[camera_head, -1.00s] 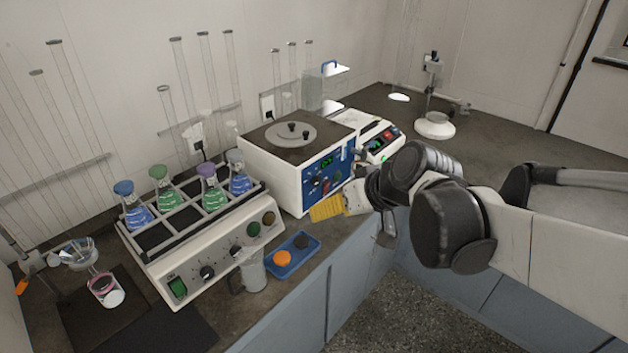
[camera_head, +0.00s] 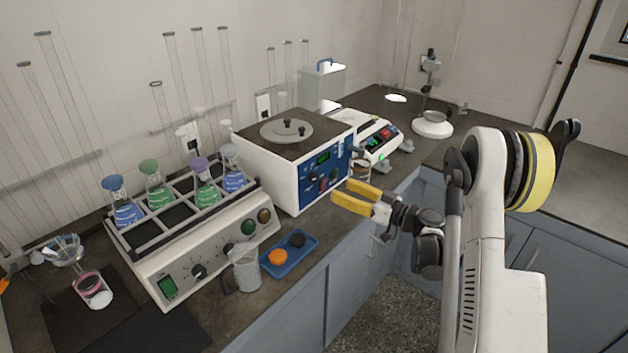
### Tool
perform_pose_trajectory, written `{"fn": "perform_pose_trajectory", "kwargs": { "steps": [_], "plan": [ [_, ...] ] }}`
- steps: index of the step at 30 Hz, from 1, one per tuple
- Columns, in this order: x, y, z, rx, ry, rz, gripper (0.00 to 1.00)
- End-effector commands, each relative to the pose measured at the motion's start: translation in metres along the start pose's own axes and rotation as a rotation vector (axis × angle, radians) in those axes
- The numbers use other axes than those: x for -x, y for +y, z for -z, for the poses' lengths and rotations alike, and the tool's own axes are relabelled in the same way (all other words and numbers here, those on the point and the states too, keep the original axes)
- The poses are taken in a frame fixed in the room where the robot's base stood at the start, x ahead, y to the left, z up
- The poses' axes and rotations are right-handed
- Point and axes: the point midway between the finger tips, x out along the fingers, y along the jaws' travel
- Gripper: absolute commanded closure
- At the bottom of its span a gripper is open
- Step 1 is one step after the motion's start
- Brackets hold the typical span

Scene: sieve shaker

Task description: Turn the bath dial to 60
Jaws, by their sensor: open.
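The bath (camera_head: 264,170) is a white box with a dark top and a round lid, standing on the bench in the middle of the view. Its blue front panel (camera_head: 338,165) carries a small green display (camera_head: 323,158) and several small knobs (camera_head: 312,177). The knob markings and the display reading are too small to read. My gripper (camera_head: 342,191) has yellow fingers, spread apart and empty. It is just right of the panel's lower part, in front of the bath, and I see no contact with a knob.
A shaker (camera_head: 190,270) with a rack of several flasks stands left of the bath. In front are a clear jug (camera_head: 244,272) and a blue tray (camera_head: 302,262) with an orange and a dark piece. A white scale-like device (camera_head: 375,150) stands close behind the bath.

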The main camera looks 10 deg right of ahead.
Motion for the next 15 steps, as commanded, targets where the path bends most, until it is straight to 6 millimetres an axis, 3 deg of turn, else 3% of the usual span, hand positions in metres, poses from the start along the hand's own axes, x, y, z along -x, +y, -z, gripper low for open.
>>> {"fn": "perform_pose_trajectory", "kwargs": {
  "steps": [15],
  "plan": [
    [-0.088, -0.001, -0.003, -0.001, 0.000, 0.003, 0.47]
  ]
}}
